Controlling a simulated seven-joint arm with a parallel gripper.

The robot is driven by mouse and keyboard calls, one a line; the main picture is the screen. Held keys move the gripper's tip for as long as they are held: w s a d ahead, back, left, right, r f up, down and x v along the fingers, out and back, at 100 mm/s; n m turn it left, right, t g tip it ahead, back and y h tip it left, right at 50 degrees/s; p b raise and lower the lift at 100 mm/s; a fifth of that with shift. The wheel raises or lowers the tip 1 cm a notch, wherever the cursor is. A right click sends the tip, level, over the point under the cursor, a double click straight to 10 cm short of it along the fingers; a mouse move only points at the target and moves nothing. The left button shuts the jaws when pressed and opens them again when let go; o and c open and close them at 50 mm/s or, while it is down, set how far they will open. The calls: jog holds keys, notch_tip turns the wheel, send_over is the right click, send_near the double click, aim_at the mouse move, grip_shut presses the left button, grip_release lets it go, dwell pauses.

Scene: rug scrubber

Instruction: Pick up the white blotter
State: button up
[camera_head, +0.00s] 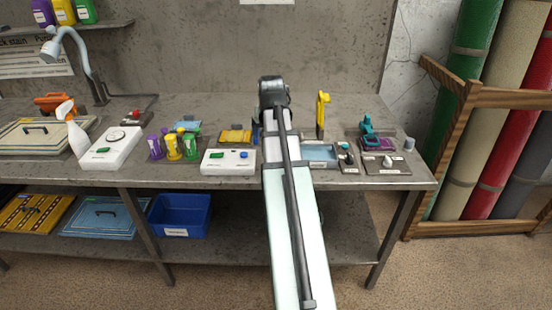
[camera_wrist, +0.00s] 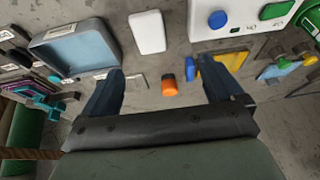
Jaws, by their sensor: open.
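The white blotter (camera_wrist: 147,32) appears to be the plain white rounded block lying on the grey bench in the wrist view. It lies between a blue tray and a white control box, beyond my fingertips and nearer the left finger. My gripper (camera_wrist: 162,70) is open, with its two dark fingers spread wide and nothing held between them. In the head view my arm reaches over the bench and hides the blotter; the fingers are mostly hidden there too.
The blue tray (camera_wrist: 78,50) and the control box (camera_wrist: 240,14) flank the blotter. A small orange-capped item (camera_wrist: 168,88) and a blue one (camera_wrist: 189,68) stand near the fingers. A yellow upright tool (camera_head: 322,115) rises right of my arm. Bottles (camera_head: 173,146) stand to the left.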

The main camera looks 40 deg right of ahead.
jog(key=shift+s+d+x, duration=0.2)
jog(key=shift+d+x, duration=0.05)
jog(key=shift+x, duration=2)
jog(key=shift+s+d+x, duration=0.2)
jog(key=shift+d+x, duration=0.05)
jog(key=shift+x, duration=2)
jog(key=shift+s+d+x, duration=0.2)
jog(key=shift+x, duration=2.1)
jog(key=shift+f, duration=0.15)
jog(key=shift+c, duration=0.2)
jog(key=c, duration=1.1)
